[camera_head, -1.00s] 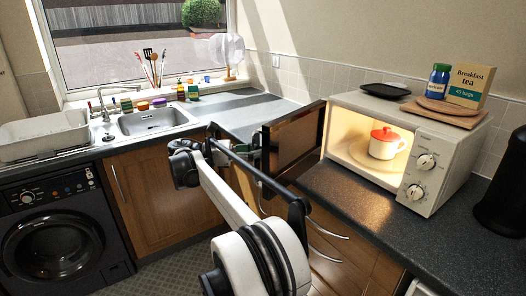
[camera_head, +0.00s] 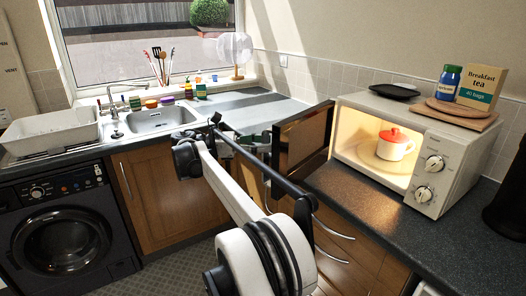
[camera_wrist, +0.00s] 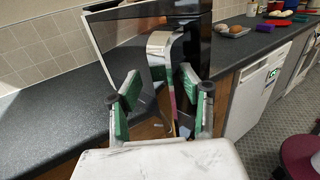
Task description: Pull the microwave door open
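The white microwave (camera_head: 468,152) stands lit on the worktop at the right. Its door (camera_head: 306,140) stands wide open, swung out to the left over the front of the worktop. A white mug with a red lid (camera_head: 393,146) is inside. My gripper (camera_head: 262,146) is at the outer side of the door near its free edge, partly hidden by my arm. In the wrist view, my gripper (camera_wrist: 158,88) has its green-padded fingers apart, on either side of the curved chrome handle (camera_wrist: 160,45) on the dark door (camera_wrist: 196,42). I cannot tell whether either pad touches the handle.
A wooden board (camera_head: 452,116) with a tea box (camera_head: 481,86) and a jar (camera_head: 447,80), plus a black plate (camera_head: 396,91), sit on the microwave. The worktop (camera_head: 365,200) before it is clear. A sink (camera_head: 160,118) and drying rack (camera_head: 50,133) are left.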

